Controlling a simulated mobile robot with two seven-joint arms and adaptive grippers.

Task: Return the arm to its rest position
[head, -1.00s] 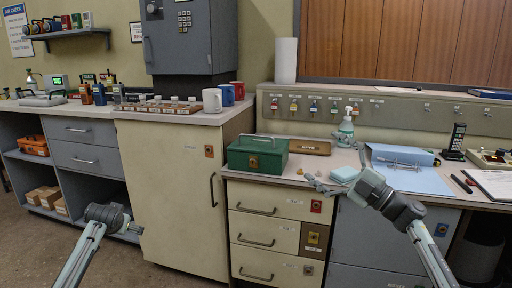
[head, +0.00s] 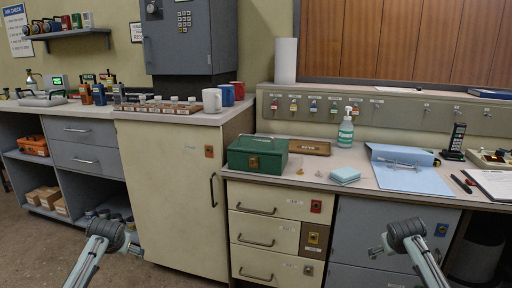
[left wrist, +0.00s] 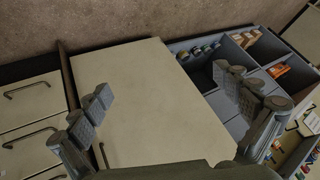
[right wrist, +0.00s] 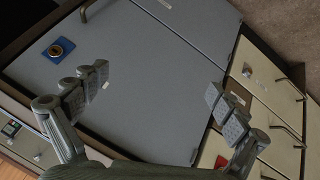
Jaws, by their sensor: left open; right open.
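My left gripper shows in the left wrist view (left wrist: 165,98) with its fingers spread and nothing between them. It hangs in front of the cream cabinet (head: 178,195), and its arm is at the lower left of the head view. My right gripper shows in the right wrist view (right wrist: 155,92), also spread and empty. It is below the counter top, in front of the grey cabinet door (head: 372,240). In the head view the right gripper (head: 376,251) is small and partly hidden by its own arm.
On the counter (head: 300,185) are a green box (head: 257,155), a sponge-like blue block (head: 345,175), a soap bottle (head: 345,131) and a blue folder (head: 402,160). Drawers (head: 268,202) and their handles stand close in front. The floor (head: 25,250) at left is clear.

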